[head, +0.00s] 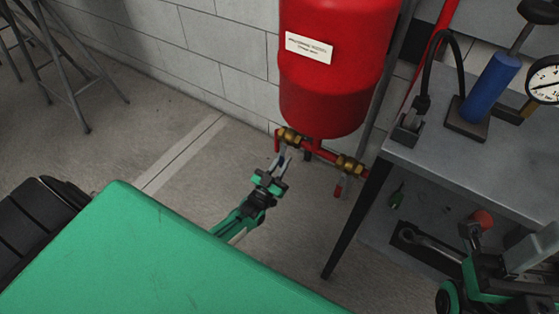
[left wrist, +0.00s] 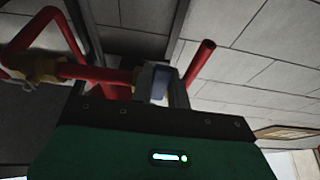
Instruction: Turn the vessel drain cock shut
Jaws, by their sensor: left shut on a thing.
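The red vessel (head: 335,85) hangs above a red pipe with brass valves. The left brass valve (head: 290,137), which I take for the drain cock, sits under the vessel with a red stub pipe (head: 277,141) at its end. My left gripper (head: 281,162) reaches up from below and is shut on its blue handle, which shows between the fingers in the left wrist view (left wrist: 159,84). The gripper hides much of the handle and valve there. My right gripper is in the lower right corner of the head view (head: 471,238); its jaw state is unclear.
A second brass valve (head: 349,165) with a red handle (head: 339,187) is right of the cock. A grey bench (head: 450,165) with a dark leg stands close on the right, bearing a blue cylinder (head: 491,88) and a gauge (head: 545,82).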

